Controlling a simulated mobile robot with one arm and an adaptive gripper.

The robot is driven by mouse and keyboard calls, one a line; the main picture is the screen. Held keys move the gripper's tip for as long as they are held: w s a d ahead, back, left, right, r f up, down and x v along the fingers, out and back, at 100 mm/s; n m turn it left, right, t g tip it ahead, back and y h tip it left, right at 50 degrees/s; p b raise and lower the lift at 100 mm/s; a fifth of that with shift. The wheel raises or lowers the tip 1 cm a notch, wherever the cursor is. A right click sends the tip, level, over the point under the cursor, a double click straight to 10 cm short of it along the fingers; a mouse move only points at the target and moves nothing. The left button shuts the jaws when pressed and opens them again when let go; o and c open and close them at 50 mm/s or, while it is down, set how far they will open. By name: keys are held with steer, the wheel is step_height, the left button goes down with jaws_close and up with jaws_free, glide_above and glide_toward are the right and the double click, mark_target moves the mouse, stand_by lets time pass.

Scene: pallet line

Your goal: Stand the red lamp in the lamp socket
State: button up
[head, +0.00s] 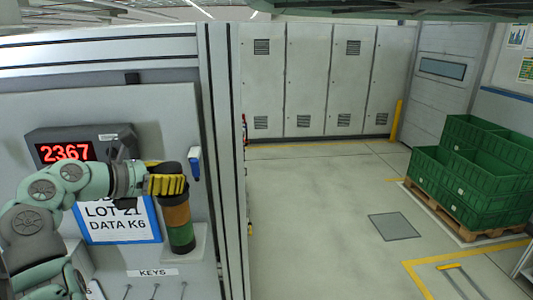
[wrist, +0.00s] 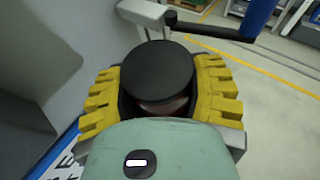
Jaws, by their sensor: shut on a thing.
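The red lamp has a round black top (wrist: 157,72), with a dark reddish side showing just below it in the wrist view. My gripper (head: 167,184) is shut on it, with yellow ribbed fingers on both sides; the fingers also show in the wrist view (wrist: 160,95). In the head view the fingers hide most of the lamp. Directly below is a column with an orange-brown section (head: 177,214), a green section (head: 180,235) and a dark base. The lamp socket is hidden at the column's top. I cannot tell whether the lamp is seated in it.
The column stands on a grey bracket (head: 200,243) on the wall panel. A blue handle (head: 195,164) is close to the right of my gripper. A red-digit display (head: 65,152) and a blue-framed sign (head: 117,222) are left. Open floor (head: 320,210) lies right, with green crates (head: 470,185) beyond.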

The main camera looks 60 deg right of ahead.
steer(key=shift+f, duration=0.5)
stand_by(0.9)
steer(key=o, duration=1.3)
steer(key=shift+o, duration=0.6)
steer(key=shift+a, duration=0.15)
steer(key=v, duration=0.7)
steer(key=shift+a+r, duration=0.2)
steer(key=shift+a, duration=0.15)
stand_by(0.7)
steer(key=shift+w, duration=0.1)
steer(key=shift+a, duration=0.1)
stand_by(0.4)
